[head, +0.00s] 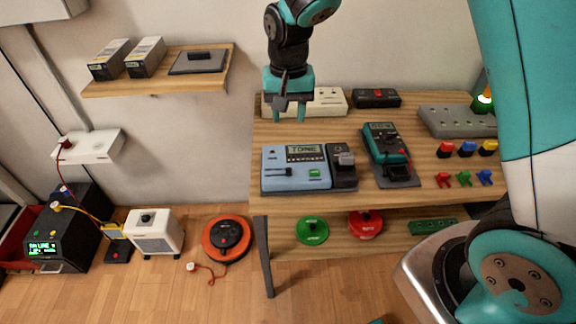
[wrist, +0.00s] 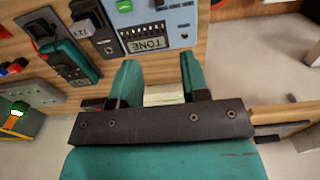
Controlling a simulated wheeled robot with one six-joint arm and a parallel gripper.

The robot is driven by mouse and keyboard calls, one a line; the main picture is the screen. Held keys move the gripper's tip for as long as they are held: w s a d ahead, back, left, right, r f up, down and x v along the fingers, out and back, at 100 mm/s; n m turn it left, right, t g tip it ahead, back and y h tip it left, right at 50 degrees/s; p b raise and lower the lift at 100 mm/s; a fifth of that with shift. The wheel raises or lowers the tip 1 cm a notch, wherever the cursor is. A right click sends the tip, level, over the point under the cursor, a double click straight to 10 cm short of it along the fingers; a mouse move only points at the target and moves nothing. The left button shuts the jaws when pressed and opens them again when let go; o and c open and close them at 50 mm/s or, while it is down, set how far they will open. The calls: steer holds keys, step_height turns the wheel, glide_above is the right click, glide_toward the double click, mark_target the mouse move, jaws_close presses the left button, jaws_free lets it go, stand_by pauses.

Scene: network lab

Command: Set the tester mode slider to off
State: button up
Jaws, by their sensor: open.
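The tester is a light-blue box (head: 268,161) on the wooden bench, with a screen (head: 306,153) reading TONE and a green button (head: 314,173). Its dark mode slider (head: 278,172) is on the left of the front panel; I cannot tell the knob's exact position. The wrist view shows the tester upside down at the top (wrist: 172,36), its slider cut near the edge. My gripper (head: 290,116) is open and empty, pointing down above the bench behind the tester, apart from it. Its two teal fingers also show in the wrist view (wrist: 160,78).
A black unit (head: 343,178) adjoins the tester's right side. A teal multimeter (head: 380,141) lies further right. A cream power strip (head: 322,103) lies behind, beneath my gripper, with a black box (head: 377,98) beside it. A wooden wall shelf (head: 150,83) is at left.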

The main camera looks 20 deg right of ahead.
mark_target(288, 168)
step_height(288, 168, down, 16)
steer(key=shift+s+f+p, duration=0.1)
steer(key=shift+f+p, duration=0.1)
steer(key=shift+p, duration=0.25)
steer(key=shift+a, duration=0.1)
jaws_close()
